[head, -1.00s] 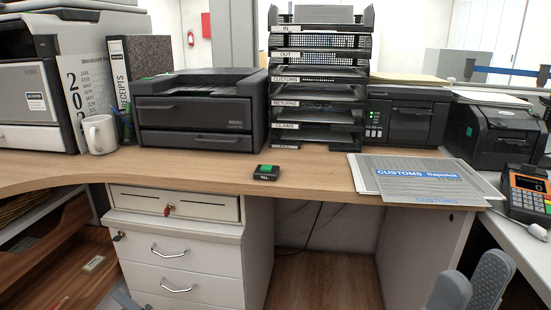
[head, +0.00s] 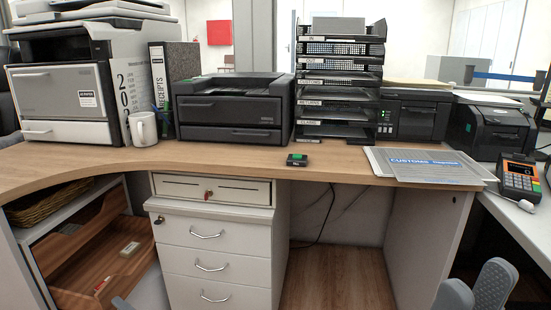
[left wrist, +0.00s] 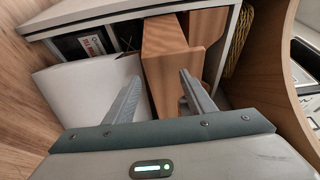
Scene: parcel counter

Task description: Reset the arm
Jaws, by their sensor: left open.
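My left gripper (left wrist: 160,92) is open in the left wrist view, with nothing between its two fingers. It points at the open shelf unit, where a wooden drawer (left wrist: 166,62) shows beyond the fingers. In the head view only a small grey tip of my left gripper (head: 122,303) shows at the bottom edge, left of the white drawer cabinet. My right gripper (head: 474,290) is at the lower right of the head view, its two grey fingers pointing up in front of the counter. Its lower part is cut off, and its opening is unclear.
Below stand a white drawer cabinet (head: 205,233) and an open wooden drawer (head: 95,255).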

